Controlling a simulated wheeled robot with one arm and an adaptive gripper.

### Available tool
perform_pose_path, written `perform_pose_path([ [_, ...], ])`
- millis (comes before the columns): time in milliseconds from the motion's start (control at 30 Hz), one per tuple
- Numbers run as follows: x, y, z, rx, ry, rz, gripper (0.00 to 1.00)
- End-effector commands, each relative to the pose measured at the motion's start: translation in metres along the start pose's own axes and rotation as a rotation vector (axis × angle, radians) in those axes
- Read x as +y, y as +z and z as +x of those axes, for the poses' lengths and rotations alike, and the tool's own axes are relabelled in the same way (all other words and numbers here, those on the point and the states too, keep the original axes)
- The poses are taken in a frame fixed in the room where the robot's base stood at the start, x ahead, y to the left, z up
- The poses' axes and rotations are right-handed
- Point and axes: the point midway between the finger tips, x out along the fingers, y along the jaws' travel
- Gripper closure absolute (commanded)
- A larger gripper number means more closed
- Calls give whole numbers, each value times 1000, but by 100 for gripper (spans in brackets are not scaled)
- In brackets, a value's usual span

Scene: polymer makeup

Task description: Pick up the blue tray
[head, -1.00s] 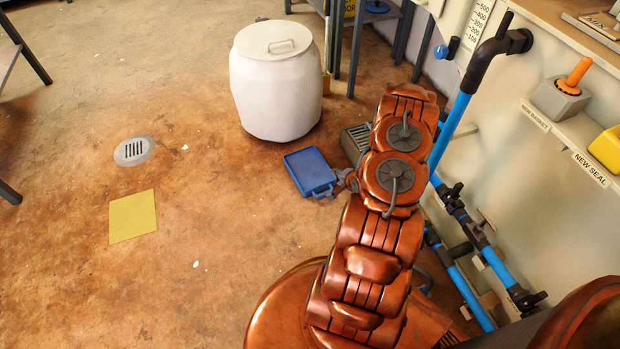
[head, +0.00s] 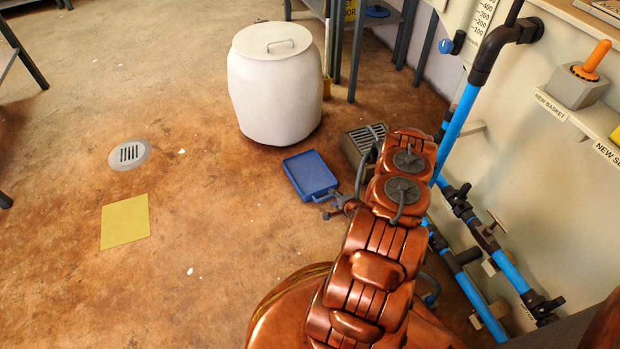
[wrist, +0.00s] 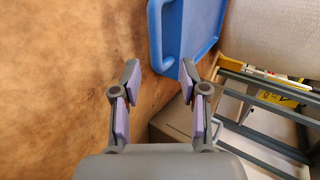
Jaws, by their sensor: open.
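The blue tray (head: 308,174) lies on the brown floor in the head view, with its handle on the near side. In the wrist view the tray (wrist: 200,28) is at the top, its handle (wrist: 155,40) pointing left. My gripper (head: 334,206) is beside the tray's near right corner in the head view. In the wrist view my gripper (wrist: 160,75) is open and empty, with its right fingertip close to the tray's near corner. I cannot tell whether that finger touches the tray.
A white lidded barrel (head: 275,88) stands behind the tray. A grey grated box (head: 362,140) is to its right. Blue pipes (head: 458,130) run along the wall at the right. A yellow square (head: 125,222) and a drain (head: 130,154) lie left; the floor between is clear.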

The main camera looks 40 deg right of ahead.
Motion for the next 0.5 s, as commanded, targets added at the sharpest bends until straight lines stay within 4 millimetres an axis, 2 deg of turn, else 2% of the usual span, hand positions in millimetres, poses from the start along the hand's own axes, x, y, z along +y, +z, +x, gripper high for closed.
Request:
perform_pose_path([
  [67, 8, 1, 14, -1, 1, -2, 57],
  [200, 7, 1, 31, -1, 2, -3, 57],
  [500, 4, 1, 35, 0, 2, 0, 58],
])
